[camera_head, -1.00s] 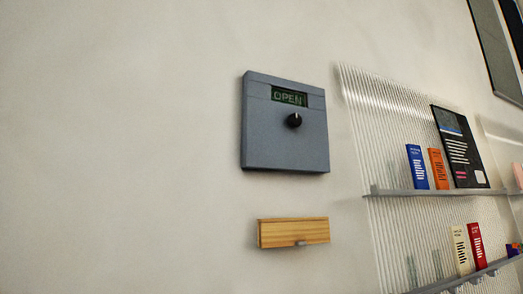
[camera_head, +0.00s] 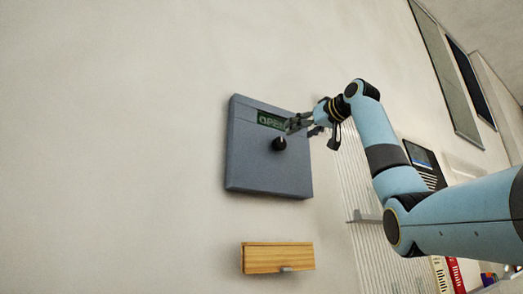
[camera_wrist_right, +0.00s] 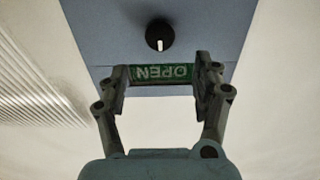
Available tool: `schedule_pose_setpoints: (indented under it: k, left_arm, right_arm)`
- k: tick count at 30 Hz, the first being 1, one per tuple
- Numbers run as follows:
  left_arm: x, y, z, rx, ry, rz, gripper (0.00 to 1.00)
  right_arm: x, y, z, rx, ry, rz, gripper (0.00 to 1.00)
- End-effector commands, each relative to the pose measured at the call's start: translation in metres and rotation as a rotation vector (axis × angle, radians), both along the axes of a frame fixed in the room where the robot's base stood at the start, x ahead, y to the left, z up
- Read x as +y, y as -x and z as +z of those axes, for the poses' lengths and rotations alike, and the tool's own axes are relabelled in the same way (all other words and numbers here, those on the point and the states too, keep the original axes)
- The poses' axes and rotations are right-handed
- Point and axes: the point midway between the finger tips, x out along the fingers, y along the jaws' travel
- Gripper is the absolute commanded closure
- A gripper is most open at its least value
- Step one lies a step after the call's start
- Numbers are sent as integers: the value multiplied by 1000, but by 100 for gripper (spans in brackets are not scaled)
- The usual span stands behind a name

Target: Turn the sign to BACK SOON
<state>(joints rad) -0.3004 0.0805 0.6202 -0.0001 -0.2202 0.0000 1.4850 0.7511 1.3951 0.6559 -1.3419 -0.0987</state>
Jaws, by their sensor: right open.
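The sign is a blue-grey wall panel (camera_head: 262,170) with a small green display (camera_head: 270,121) that reads OPEN, its right end covered by my gripper in the head view. A black knob (camera_head: 279,144) sits below the display. In the right wrist view the picture is upside down: the knob (camera_wrist_right: 159,34) has a white pointer line, and the display (camera_wrist_right: 160,74) reads OPEN. My right gripper (camera_head: 297,123) is open and empty in front of the panel, close to the knob. In the wrist view its fingertips (camera_wrist_right: 160,62) frame the display, short of the knob. My left gripper is not in view.
A wooden block-like holder (camera_head: 278,258) is on the wall below the panel. A ribbed rack with a shelf (camera_head: 368,217) and booklets stands to the right, partly behind my right arm. The wall left of the panel is bare.

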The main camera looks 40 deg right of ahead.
Motion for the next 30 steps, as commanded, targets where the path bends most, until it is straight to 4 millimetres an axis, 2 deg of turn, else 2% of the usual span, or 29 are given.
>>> schedule_pose_setpoints:
  k: [5, 12, 16, 21, 29, 30]
  left_arm:
    - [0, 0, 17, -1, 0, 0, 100]
    - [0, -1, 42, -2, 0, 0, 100]
    - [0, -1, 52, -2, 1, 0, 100]
    - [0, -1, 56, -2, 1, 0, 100]
    - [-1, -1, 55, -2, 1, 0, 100]
    - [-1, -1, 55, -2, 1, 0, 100]
  right_arm:
    - [-1, -27, 3, 5, -4, 4, 33]
    - [-7, -75, 4, 5, -4, 4, 33]
    - [-9, -93, 3, 4, -2, 3, 33]
    - [-11, -104, 1, 2, -1, 1, 33]
    - [-11, -105, -1, 1, 0, 1, 33]
    - [-11, -105, -1, 1, 0, 1, 39]
